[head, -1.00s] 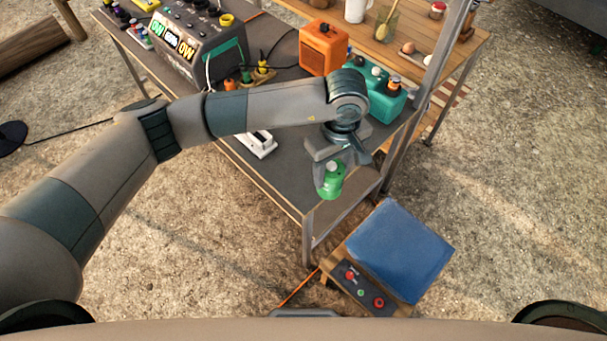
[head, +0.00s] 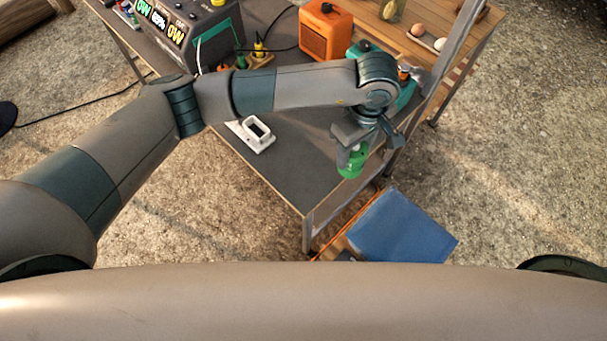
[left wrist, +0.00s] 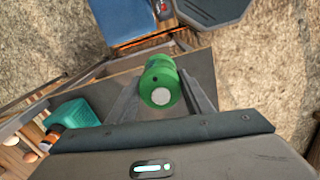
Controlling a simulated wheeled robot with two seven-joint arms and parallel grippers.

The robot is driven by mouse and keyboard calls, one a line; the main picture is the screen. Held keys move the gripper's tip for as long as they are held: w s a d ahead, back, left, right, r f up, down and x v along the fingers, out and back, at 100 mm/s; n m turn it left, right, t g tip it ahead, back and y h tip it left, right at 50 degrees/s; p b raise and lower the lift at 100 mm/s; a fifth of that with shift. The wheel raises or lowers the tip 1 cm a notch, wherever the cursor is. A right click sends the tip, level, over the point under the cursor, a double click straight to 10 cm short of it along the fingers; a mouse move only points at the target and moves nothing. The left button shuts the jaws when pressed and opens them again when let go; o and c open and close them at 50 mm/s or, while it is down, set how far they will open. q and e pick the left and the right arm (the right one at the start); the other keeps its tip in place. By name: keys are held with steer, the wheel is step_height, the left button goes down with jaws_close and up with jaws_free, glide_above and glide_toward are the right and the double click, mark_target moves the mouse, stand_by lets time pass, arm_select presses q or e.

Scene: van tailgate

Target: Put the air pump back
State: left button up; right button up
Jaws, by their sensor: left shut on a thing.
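A small green cylinder (head: 352,168), which looks like the air pump, is held in my left gripper (head: 354,153). It hangs above the front right corner of the dark tabletop; its height over the surface is hard to judge. In the left wrist view the green pump (left wrist: 160,84) sits between the two fingers of my left gripper (left wrist: 163,80), with a pale round end facing the camera. A white holder (head: 240,130) with a square opening lies on the tabletop, left of the gripper. My right gripper is not in view.
The tabletop (head: 290,170) is bare between the white holder and the front corner. An orange box (head: 326,30) and a partly hidden teal container (head: 405,95) stand behind my arm. A metal post (head: 455,60) rises at the right. A blue-topped box (head: 405,230) stands below the front edge.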

arm_select(q)
steer(key=w+a+f+p, duration=0.1)
steer(key=a+f+p, duration=0.1)
steer(key=a+f, duration=0.5)
steer(key=a, duration=0.4)
steer(key=shift+w+a, duration=0.25)
steer(key=shift+f+b, duration=0.6)
steer(key=shift+f, duration=1.35)
steer(key=shift+f, duration=0.15)
steer(key=o, duration=1.4)
